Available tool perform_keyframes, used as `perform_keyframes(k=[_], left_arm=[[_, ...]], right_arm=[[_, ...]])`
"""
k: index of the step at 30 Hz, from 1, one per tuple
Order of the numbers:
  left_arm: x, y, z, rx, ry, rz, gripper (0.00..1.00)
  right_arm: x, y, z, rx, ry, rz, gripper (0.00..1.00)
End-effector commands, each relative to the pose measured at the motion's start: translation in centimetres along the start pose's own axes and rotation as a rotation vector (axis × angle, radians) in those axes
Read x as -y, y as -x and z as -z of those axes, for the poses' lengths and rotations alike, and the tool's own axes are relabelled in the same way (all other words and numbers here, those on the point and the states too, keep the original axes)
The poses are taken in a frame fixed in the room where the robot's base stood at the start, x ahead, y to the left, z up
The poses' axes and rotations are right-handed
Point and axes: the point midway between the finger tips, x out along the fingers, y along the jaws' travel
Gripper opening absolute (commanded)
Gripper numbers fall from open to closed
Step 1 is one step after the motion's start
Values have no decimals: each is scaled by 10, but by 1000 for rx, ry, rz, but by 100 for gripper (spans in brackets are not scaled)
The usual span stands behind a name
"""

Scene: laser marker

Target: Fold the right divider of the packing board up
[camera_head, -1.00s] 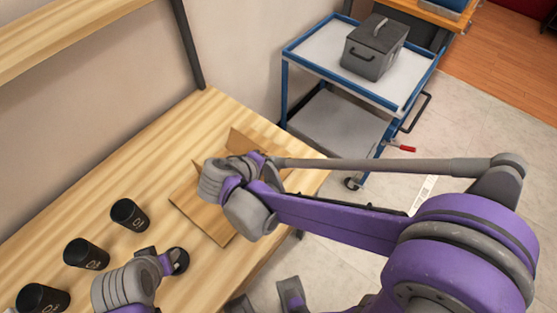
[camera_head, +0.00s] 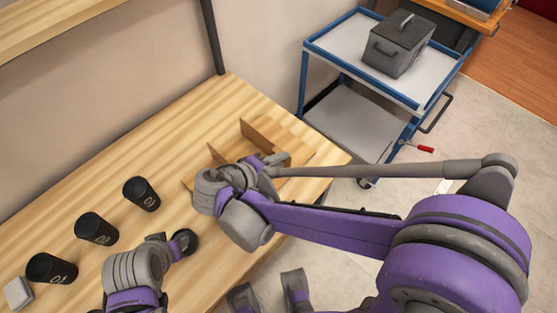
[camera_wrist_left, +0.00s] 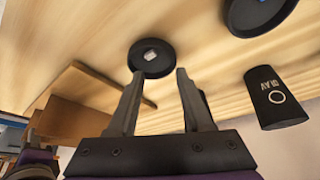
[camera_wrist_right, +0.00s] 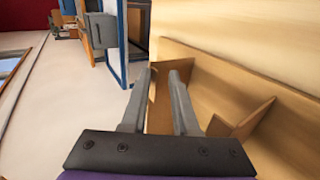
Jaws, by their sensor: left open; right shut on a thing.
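The wooden packing board (camera_head: 300,151) lies at the table's far right end, partly hidden behind my right arm. Thin panels stand up from it, one (camera_head: 262,141) at its back. My right gripper (camera_head: 274,161) is over the board. In the right wrist view its fingers (camera_wrist_right: 162,88) are on either side of a tan wooden panel (camera_wrist_right: 159,112), which seems to be the right divider. The divider's exact angle is hard to tell. My left gripper (camera_wrist_left: 155,85) is open and empty, with a black disc (camera_wrist_left: 152,58) on the table just beyond its fingertips.
Several black cups (camera_head: 141,194) stand in a row on the table (camera_head: 180,140). A small grey block (camera_head: 18,292) lies at the lower left. A blue-framed cart (camera_head: 372,80) with a grey toolbox (camera_head: 398,45) stands beyond the table. The table's back middle is clear.

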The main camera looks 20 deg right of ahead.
Motion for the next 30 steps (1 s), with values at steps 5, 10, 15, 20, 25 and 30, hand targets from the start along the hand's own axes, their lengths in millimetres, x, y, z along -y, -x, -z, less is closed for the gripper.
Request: perform_keyframes(k=[5,10,15,20,25,30], left_arm=[[0,-1,-1,0,0,0,50],[0,-1,-1,0,0,0,50],[0,-1,0,0,0,0,50],[0,0,0,0,0,0,50],[0,2,1,-1,0,0,50],[0,4,3,-2,0,0,50]], right_arm=[[9,-2,-2,3,-1,28,0],[9,-2,-2,4,-1,28,34],[8,-2,-2,4,-1,28,34],[8,2,-2,4,-1,28,34],[7,25,-2,1,1,26,34],[5,61,-1,0,2,24,34]])
